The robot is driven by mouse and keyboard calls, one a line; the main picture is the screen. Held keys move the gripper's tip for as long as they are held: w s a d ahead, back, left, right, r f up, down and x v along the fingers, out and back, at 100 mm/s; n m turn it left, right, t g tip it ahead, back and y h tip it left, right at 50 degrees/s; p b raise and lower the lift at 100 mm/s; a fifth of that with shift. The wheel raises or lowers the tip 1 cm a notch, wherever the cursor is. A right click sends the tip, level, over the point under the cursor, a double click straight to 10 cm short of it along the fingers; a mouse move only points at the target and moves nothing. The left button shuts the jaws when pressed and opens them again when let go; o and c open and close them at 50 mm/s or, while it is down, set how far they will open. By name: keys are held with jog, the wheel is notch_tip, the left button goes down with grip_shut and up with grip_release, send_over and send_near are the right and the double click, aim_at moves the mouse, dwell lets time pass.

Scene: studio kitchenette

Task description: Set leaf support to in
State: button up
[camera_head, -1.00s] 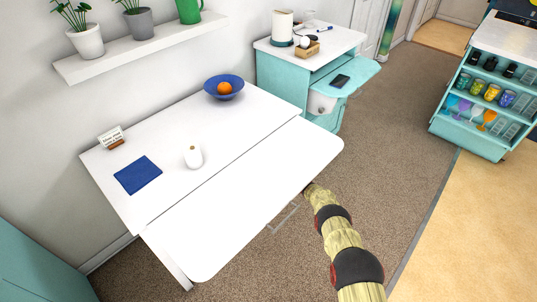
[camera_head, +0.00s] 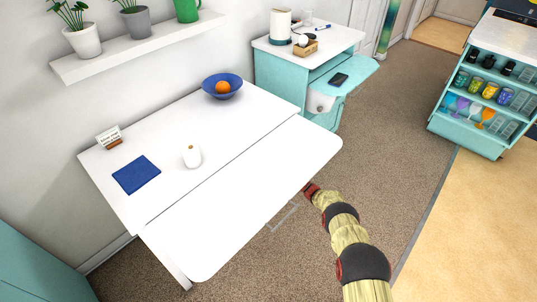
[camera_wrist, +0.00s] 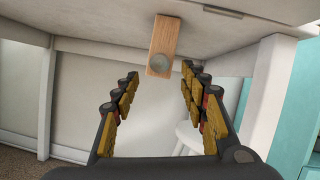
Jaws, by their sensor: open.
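The white drop-leaf table stands against the wall, its front leaf (camera_head: 245,195) raised level with the top. In the wrist view, the leaf's underside (camera_wrist: 110,18) is overhead. A wooden bar with a round metal knob, seemingly the leaf support (camera_wrist: 164,38), sticks out beneath it. My gripper (camera_wrist: 160,76) is open and empty, its padded fingers to the left and right of the view below the bar's end. The knob appears between and beyond the fingertips; I see no contact. In the head view, my wrist is at the leaf's front edge and the fingers are hidden.
On the tabletop are a blue bowl (camera_head: 222,85) with an orange, a white mouse-like object (camera_head: 192,156), a blue book (camera_head: 136,174) and a small sign (camera_head: 109,137). A pale stool (camera_wrist: 196,134) stands under the table. A teal cabinet (camera_head: 280,80) is behind. Carpet to the right is clear.

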jog(key=v, duration=0.6)
jog(key=shift+f, duration=0.1)
dwell(0.3)
